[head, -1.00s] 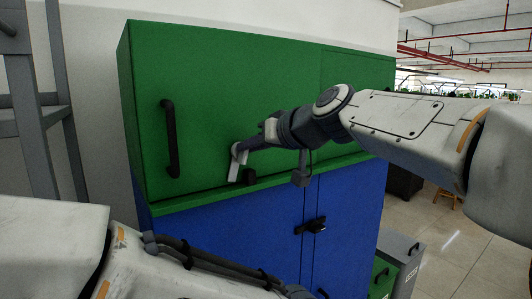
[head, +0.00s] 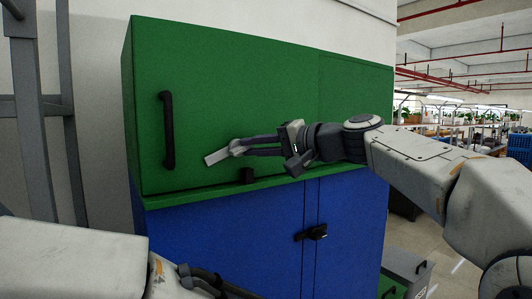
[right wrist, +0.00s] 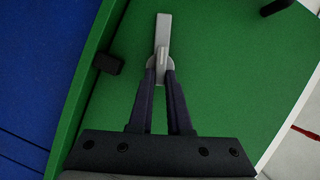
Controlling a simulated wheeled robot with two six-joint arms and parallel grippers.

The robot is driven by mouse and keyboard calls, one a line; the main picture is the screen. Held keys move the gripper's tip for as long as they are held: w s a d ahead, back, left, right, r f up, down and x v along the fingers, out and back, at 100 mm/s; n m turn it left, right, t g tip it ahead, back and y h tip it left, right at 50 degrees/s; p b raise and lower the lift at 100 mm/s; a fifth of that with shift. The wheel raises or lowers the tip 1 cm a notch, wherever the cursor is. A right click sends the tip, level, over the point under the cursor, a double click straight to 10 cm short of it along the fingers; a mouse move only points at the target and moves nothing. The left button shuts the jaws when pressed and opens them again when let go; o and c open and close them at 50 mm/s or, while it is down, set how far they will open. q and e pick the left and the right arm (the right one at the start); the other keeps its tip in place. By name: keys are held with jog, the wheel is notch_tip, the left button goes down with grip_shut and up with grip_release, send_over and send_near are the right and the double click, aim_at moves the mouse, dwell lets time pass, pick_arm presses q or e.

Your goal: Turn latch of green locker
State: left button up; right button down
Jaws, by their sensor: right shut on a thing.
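The green locker (head: 260,90) fills the upper middle of the head view, with a black vertical handle (head: 168,130) on its left side. Its latch (head: 217,157) is a light grey lever on the door front, lying nearly level with its free end pointing left and slightly down. My right gripper (head: 240,147) comes in from the right and is shut on the latch's pivot end. In the right wrist view the two dark fingers (right wrist: 161,74) close on the latch's raised grey tab, and the flat lever (right wrist: 163,35) extends beyond them. My left gripper is out of the picture.
A small black block (head: 246,175) sits just below the latch near the green locker's lower edge. A blue locker (head: 220,235) with a black latch (head: 312,232) is underneath. A grey metal rack (head: 37,130) stands at the left.

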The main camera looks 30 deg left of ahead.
jog(key=shift+f+m+y+b, duration=0.4)
jog(key=shift+f+m+b, duration=0.05)
jog(key=shift+m+b, duration=0.5)
jog(key=shift+m+y+b, duration=0.5)
jog(key=shift+m+b, duration=0.15)
jog(key=shift+m, duration=0.2)
jog(key=c, duration=0.9)
grip_release()
jog(key=shift+o, duration=0.2)
jog(key=shift+d, duration=0.1)
